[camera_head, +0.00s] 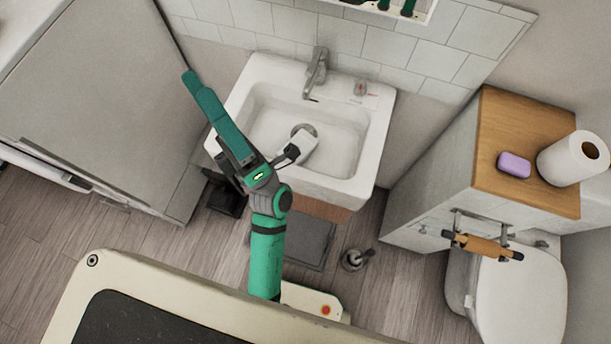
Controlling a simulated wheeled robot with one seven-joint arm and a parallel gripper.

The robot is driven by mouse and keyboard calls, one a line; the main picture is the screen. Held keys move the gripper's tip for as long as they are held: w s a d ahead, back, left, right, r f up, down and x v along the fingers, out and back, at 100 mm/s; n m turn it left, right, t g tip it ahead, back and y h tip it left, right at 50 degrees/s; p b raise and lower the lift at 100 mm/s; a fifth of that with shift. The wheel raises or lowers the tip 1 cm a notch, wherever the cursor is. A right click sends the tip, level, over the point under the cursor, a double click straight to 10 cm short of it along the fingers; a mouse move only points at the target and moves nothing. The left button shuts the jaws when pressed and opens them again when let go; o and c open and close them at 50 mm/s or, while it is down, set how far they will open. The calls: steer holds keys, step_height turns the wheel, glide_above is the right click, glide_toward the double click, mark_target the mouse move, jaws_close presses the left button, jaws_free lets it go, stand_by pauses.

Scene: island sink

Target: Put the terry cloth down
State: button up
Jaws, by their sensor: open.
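A small pale, block-like thing (304,146) shows in the basin of the white sink (383,120), beside the drain. It may be the terry cloth, but it is too small to be sure. My gripper (291,152) is open, over the front part of the basin and right at this pale thing's left edge. Whether they touch cannot be told. My wrist and arm hide part of the sink's front left rim.
A faucet (317,68) stands at the sink's back. A grey cabinet (90,85) is left. On the right, a wooden-topped cabinet (520,125) holds purple soap (514,165) and a paper roll (565,160), beside a toilet (520,300). A dark bin (224,199) stands below the sink's left side.

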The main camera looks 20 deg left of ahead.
steer(key=d+f+m+t+h, duration=0.3)
steer(key=d+f+m+h, duration=0.5)
steer(key=m+h, duration=0.4)
steer(key=d+f+m+t+h, duration=0.3)
steer(key=d+f+m+h, duration=0.2)
steer(key=f+m+h, duration=0.55)
steer(key=s+d+f+m+g+h, duration=0.3)
steer(key=s+d+f+m+g, duration=0.4)
steer(key=s+d+f, duration=0.3)
step_height(320, 180, down, 3)
steer(key=s, duration=0.3)
steer(key=shift+d+m, duration=0.25)
steer(key=shift+m, duration=0.1)
steer(key=shift+c, duration=0.7)
